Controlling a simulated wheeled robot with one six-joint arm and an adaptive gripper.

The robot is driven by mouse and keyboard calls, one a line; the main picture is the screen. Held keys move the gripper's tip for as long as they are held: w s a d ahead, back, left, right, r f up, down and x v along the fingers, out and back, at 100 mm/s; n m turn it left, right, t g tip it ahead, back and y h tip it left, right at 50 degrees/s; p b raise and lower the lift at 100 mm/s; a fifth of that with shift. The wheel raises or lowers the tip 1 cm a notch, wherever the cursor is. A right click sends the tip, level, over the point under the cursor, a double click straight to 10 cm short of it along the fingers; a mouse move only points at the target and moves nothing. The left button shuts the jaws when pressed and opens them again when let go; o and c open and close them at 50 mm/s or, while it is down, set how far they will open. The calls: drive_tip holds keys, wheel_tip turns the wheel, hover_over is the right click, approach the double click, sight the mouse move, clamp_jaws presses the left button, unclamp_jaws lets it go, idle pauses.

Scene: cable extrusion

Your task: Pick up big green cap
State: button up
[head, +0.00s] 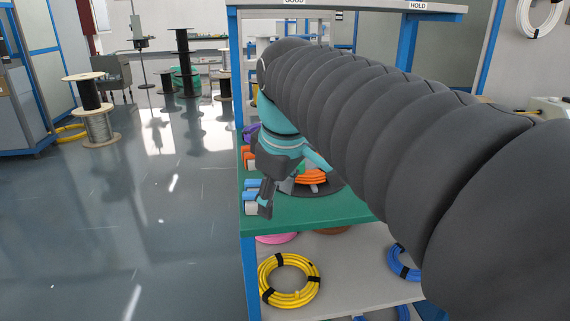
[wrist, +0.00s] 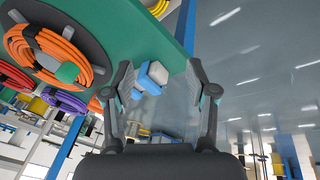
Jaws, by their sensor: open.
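In the head view my gripper (head: 291,184) hangs over the green tabletop (head: 300,216), close to the orange coil (head: 311,177). I cannot clearly make out the cap in the head view.
A blue and white piece (wrist: 152,76) lies near the table edge, in line with my open fingers. Other blue, white and orange pieces (head: 250,184) line the left edge. A yellow coil (head: 289,280) lies on the lower shelf. The floor to the left is open.

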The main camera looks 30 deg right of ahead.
drive_tip(key=w+d+r+n+g, duration=0.4)
drive_tip(key=w+d+r+n, duration=0.7)
drive_tip(key=r, duration=0.1)
wheel_tip(320, 180, down, 8)
drive_tip(key=b, duration=0.3)
drive_tip(key=shift+r+b, duration=0.25)
drive_tip(key=shift+b, duration=0.05)
drive_tip(key=shift+w+a+f+b, duration=0.15)
drive_tip(key=shift+f+b, duration=0.15)
drive_tip(key=shift+f, duration=0.65)
drive_tip(key=shift+w+d+f+b, duration=0.1)
drive_tip(key=shift+f+b, duration=0.25)
drive_tip(key=shift+f, duration=0.65)
drive_tip(key=shift+w+a+f+b, duration=0.15)
drive_tip(key=shift+f+b, duration=0.15)
drive_tip(key=shift+f, duration=0.65)
drive_tip(key=c, duration=0.8)
